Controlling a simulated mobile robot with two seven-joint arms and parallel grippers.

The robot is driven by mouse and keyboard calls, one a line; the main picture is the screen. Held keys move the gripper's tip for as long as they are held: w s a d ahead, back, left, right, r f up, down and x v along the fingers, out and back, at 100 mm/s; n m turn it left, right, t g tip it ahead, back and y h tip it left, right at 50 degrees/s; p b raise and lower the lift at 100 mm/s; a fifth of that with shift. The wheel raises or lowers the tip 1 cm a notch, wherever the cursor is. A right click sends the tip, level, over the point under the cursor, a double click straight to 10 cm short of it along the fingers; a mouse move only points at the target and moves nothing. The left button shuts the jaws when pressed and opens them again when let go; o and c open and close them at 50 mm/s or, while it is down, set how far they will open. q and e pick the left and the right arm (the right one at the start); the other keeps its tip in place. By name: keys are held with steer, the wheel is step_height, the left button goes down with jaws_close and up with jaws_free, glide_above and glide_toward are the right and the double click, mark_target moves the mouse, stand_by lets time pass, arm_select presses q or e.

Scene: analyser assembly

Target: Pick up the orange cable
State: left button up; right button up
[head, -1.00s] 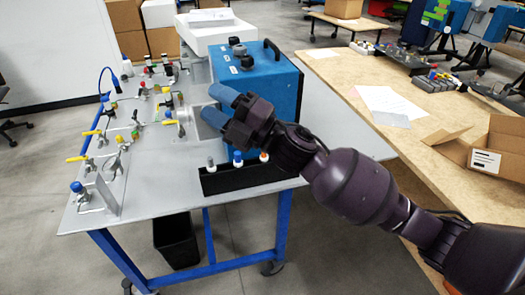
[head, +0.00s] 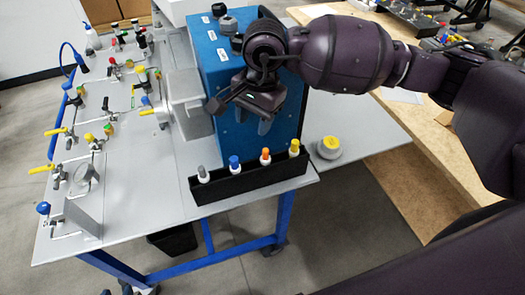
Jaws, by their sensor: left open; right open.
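A long black rack (head: 250,181) stands on the front edge of the grey table and holds several white-based pieces with coloured tops in a row. The orange-topped piece (head: 265,156) stands upright in it, between the blue-topped piece (head: 234,163) on its left and the yellow-topped piece (head: 294,148) on its right. I see no loose orange cable; this orange top is the closest match. My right gripper (head: 252,122) is open, pointing down in front of the blue box, above the rack and apart from the orange top. My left gripper is not in view.
The blue box (head: 213,57) stands right behind the rack. Valves and fittings, with a blue hose (head: 72,50), fill the table's left side. A round grey piece with a yellow top (head: 329,147) sits right of the rack. A wooden table (head: 405,160) is at the right.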

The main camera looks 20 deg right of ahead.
mark_target(266, 150)
steer(key=shift+s+d+n+h, duration=0.25)
steer(key=shift+d+n+h, duration=0.15)
steer(key=shift+d, duration=0.15)
steer(key=shift+s+d+n+h, duration=0.2)
steer(key=shift+d+n+h, duration=0.2)
steer(key=shift+d, duration=0.15)
steer(key=shift+f, duration=5.4)
jaws_close()
